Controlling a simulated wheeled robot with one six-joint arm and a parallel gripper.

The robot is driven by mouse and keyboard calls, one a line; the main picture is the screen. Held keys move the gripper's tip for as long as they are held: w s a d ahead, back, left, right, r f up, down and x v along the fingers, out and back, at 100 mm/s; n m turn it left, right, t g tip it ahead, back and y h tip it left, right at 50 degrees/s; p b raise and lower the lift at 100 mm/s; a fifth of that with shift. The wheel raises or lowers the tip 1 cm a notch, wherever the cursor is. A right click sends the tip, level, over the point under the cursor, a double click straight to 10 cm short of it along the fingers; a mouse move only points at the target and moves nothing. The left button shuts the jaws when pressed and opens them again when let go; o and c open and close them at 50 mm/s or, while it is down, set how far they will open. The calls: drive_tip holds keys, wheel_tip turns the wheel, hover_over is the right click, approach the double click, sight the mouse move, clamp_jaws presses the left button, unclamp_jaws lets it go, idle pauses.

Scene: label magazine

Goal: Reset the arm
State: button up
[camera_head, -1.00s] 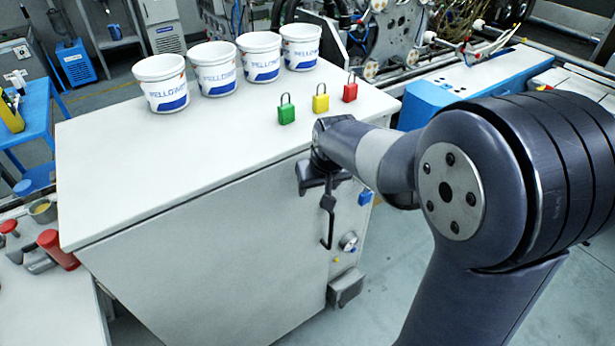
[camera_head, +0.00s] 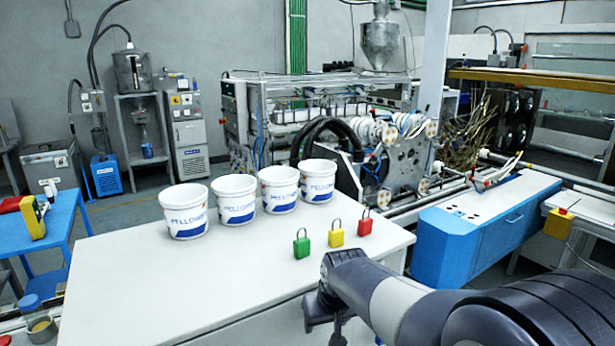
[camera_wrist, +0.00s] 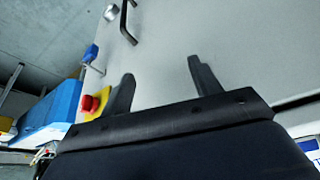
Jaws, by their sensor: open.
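My gripper (camera_head: 320,308) hangs just in front of the white cabinet's (camera_head: 180,285) near edge, with my arm reaching in from the lower right. In the wrist view my gripper (camera_wrist: 160,72) has its two dark fingers wide apart, with nothing between them. The pale cabinet front (camera_wrist: 230,50) lies beyond the fingers. The fingertips are hard to make out in the head view.
Four white tubs (camera_head: 240,200) stand on the cabinet top. Green (camera_head: 302,244), yellow (camera_head: 336,236) and red (camera_head: 365,223) padlocks stand near its right side. The wrist view shows a black handle (camera_wrist: 127,22), a blue tag-like piece (camera_wrist: 90,53) and a red button (camera_wrist: 90,103).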

drive_tip(key=w+d+f+m+h, duration=0.1)
drive_tip(key=w+d+f+m, duration=0.1)
drive_tip(key=d+f, duration=0.8)
wheel_tip(320, 180, down, 3)
drive_tip(key=shift+w+d+f+m, duration=0.15)
drive_tip(key=shift+d+m, duration=0.1)
drive_tip(key=shift+m, duration=0.15)
